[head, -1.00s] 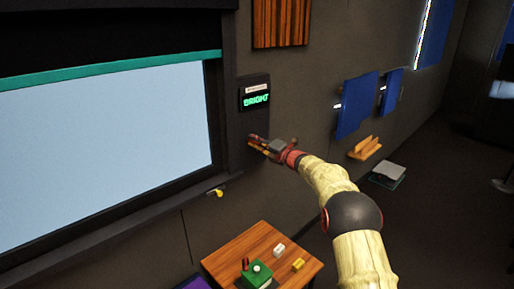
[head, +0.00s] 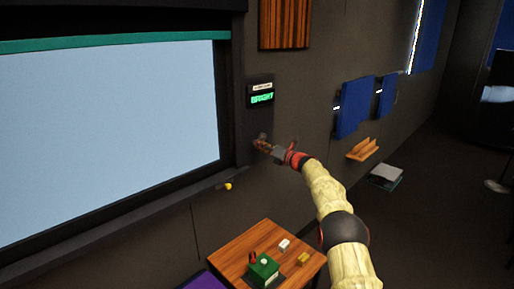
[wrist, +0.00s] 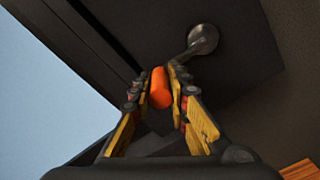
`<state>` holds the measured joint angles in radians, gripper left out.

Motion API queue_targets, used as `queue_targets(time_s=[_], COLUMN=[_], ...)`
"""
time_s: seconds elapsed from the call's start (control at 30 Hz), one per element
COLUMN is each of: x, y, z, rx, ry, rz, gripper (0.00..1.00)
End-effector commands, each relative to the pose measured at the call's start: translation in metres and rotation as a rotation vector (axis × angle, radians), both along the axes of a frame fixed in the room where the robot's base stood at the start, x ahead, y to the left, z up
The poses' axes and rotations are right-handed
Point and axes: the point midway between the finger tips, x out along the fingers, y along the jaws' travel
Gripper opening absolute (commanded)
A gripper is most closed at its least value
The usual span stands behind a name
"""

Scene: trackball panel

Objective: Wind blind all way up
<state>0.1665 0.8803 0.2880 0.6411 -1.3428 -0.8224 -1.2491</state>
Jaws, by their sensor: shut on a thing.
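The blind shows in the head view as a dark strip at the top of the window, with a teal bottom bar (head: 110,41). A narrow band of dark fabric shows above the bar, and the bright pane (head: 105,120) is bare below it. My gripper (head: 264,147) is at the crank on the wall right of the window. In the wrist view, my gripper (wrist: 160,75) is shut on the orange crank knob (wrist: 160,90), with a finger on each side. A grey crank arm runs up right from there to a round hub (wrist: 203,38).
A lit display (head: 261,96) reading BRIGHT is above the crank. A small yellow-ended part (head: 228,186) sticks out below the window. A wooden table (head: 240,245) with a green box (head: 263,269) stands below. Blue panels (head: 354,108) and a wooden ledge (head: 362,149) are on the wall at right.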

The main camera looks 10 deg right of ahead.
Motion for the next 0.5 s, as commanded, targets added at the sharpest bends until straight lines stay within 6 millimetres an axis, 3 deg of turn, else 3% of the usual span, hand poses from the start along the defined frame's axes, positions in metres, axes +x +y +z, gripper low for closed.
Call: queue_targets(time_s=[0.4,0.43,0.5], x=[0.0000,0.0000,0.0000], y=[-0.0005,-0.0005,-0.0005], z=[-0.0017,-0.0017,-0.0015], rx=[-0.006,-0.006,-0.005], ry=[-0.002,-0.002,-0.003], rz=[0.001,0.001,0.001], gripper=[0.00,0.18,0.22])
